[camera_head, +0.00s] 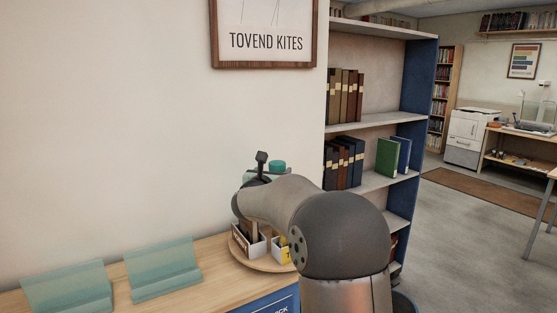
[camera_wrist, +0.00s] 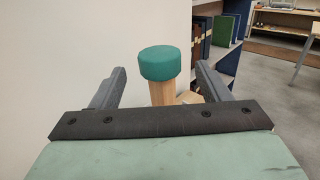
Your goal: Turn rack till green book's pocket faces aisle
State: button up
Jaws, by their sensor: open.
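The rack is a round wooden turntable (camera_head: 250,264) on the counter, with white pockets around a wooden post (camera_wrist: 162,92) topped by a teal knob (camera_wrist: 165,62). The knob also shows in the head view (camera_head: 277,167). My gripper (camera_wrist: 160,69) is open, one finger on each side of the knob and post, with gaps on both sides. One front pocket (camera_head: 246,246) shows dark red, another (camera_head: 278,252) yellow. My arm hides the rack's right and much of its middle. I see no green book in the visible pockets; a green book (camera_head: 387,158) stands on the wall shelf.
Two teal stands (camera_head: 70,290) (camera_head: 162,270) sit on the counter left of the rack. A wall is close behind it. A blue-ended bookshelf (camera_head: 418,80) rises to the right, with open grey floor (camera_head: 460,230) beyond.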

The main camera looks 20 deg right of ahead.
aim_at(279, 164)
jog(key=p+x, duration=0.2)
jog(key=x, duration=0.5)
jog(key=c, duration=1.4)
